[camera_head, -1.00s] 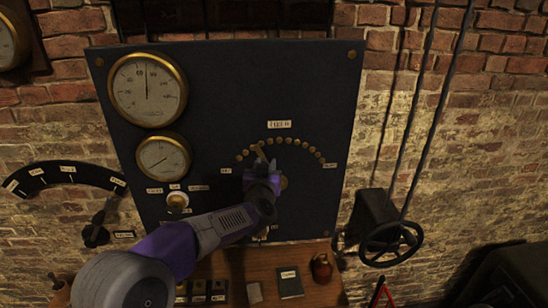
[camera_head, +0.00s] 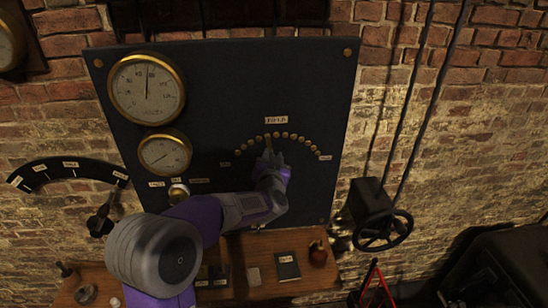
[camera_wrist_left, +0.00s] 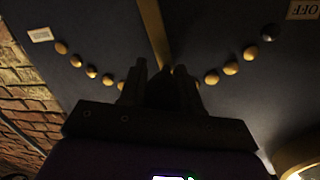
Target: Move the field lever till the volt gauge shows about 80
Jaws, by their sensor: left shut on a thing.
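The field lever is a brass bar (camera_wrist_left: 152,30) in the left wrist view, between my fingers. Its upper end is near the top of an arc of brass studs (camera_head: 285,136) on the dark panel. My left gripper (camera_head: 270,160) is shut on the lever; its dark fingers also show in the left wrist view (camera_wrist_left: 160,88). My gripper and forearm hide the lever's lower part. The large brass-rimmed gauge (camera_head: 146,89) at the panel's upper left has its needle almost straight up. Its figures and lettering are too small to read surely. My right gripper is out of view.
A smaller gauge (camera_head: 165,153) sits below the large one. A dark lever (camera_head: 101,219) on a curved scale is at the left. A handwheel (camera_head: 383,231) stands right of the panel. A wooden bench (camera_head: 240,277) with small items lies below.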

